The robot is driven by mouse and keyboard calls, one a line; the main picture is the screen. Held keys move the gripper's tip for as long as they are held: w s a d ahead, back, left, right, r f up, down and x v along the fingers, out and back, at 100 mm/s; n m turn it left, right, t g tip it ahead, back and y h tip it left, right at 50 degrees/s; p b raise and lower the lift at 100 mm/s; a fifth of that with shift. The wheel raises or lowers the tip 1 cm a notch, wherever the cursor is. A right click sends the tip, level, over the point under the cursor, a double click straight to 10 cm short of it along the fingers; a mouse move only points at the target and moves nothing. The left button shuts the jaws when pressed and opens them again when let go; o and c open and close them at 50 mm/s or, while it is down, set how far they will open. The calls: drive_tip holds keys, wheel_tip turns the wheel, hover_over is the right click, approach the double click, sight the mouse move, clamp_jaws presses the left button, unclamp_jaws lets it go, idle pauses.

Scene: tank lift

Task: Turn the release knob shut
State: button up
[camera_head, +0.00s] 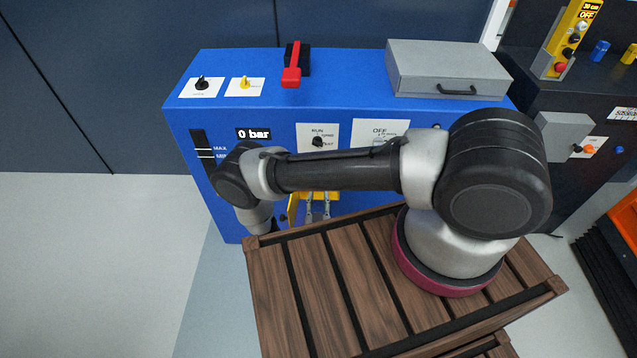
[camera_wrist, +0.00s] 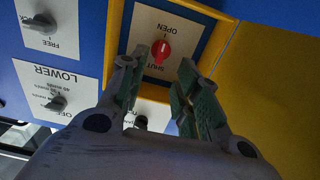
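The red release knob (camera_wrist: 160,50) sits on a white plate marked OPEN and SHUT inside a yellow-edged recess. The plate reads upside down in the wrist view. The knob's exact pointing is too small to tell. My gripper (camera_wrist: 161,60) is open, with one finger on each side of the knob in the picture. The knob shows in the gap between the fingertips, and no contact is visible. In the head view my arm reaches down to the front of the blue cabinet (camera_head: 225,110); the knob and fingers are hidden there.
Beside the recess are a LOWER plate with a black knob (camera_wrist: 57,103) and a FREE plate with another knob (camera_wrist: 40,22). On the cabinet are a red lever (camera_head: 292,72), a grey box (camera_head: 440,70) and a "0 bar" display (camera_head: 253,134). The left floor is clear.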

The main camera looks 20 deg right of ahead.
drive_tip(key=x, duration=0.7)
drive_tip(key=shift+f, duration=0.1)
drive_tip(key=c, duration=0.6)
drive_tip(key=shift+c, duration=0.2)
